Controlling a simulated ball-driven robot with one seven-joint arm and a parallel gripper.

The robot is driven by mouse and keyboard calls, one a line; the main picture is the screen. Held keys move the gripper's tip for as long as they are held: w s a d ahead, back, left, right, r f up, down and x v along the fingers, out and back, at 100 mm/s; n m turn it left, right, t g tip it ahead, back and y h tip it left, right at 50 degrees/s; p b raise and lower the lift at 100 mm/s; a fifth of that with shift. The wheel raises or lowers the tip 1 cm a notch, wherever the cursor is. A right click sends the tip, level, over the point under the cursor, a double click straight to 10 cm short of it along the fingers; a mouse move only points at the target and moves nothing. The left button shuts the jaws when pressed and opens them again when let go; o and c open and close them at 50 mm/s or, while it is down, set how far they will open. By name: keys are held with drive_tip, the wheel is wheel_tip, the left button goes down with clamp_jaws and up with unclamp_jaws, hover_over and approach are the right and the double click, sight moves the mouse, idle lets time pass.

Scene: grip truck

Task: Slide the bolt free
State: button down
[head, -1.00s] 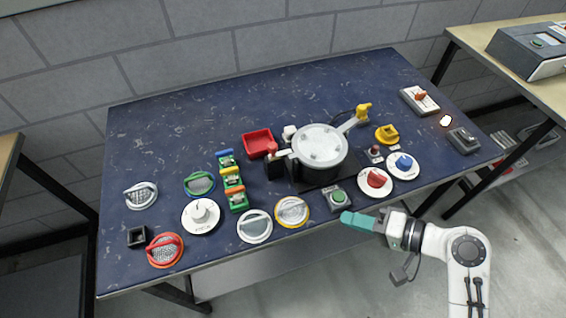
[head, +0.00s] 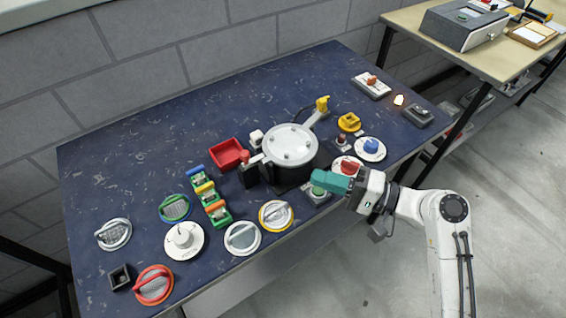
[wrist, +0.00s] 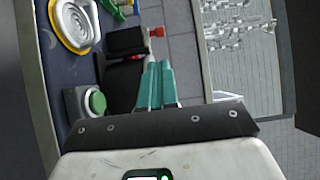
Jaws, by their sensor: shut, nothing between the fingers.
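I cannot make out for certain which part is the bolt. A row of small coloured latch-like blocks (head: 208,193), blue, yellow, green and orange, stands left of the middle of the table. A silver-lidded pot (head: 290,146) with a black body stands to their right, with a red knob (head: 245,157) at its left handle; a red knob on a black part also shows in the wrist view (wrist: 157,31). My gripper (head: 318,181) has teal fingers, shut and empty, above the front edge, in front of the pot. It is close to the green button box (head: 318,196); its fingers also show in the wrist view (wrist: 158,68).
Round dials and lids line the front edge, including a yellow-rimmed one (head: 276,216) and a red dial (head: 347,167). A red tray (head: 228,154) lies behind the latches. The back left of the blue table (head: 150,150) is clear. A second table stands at the right.

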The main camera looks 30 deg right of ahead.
sight(249, 157)
drive_tip(key=p+x, duration=0.2)
drive_tip(key=x, duration=1.1)
drive_tip(key=shift+w+a, duration=0.2)
drive_tip(key=shift+w, duration=0.05)
drive_tip(key=shift+a+p, duration=0.55)
drive_tip(key=shift+a, duration=1.05)
drive_tip(key=shift+s, duration=0.1)
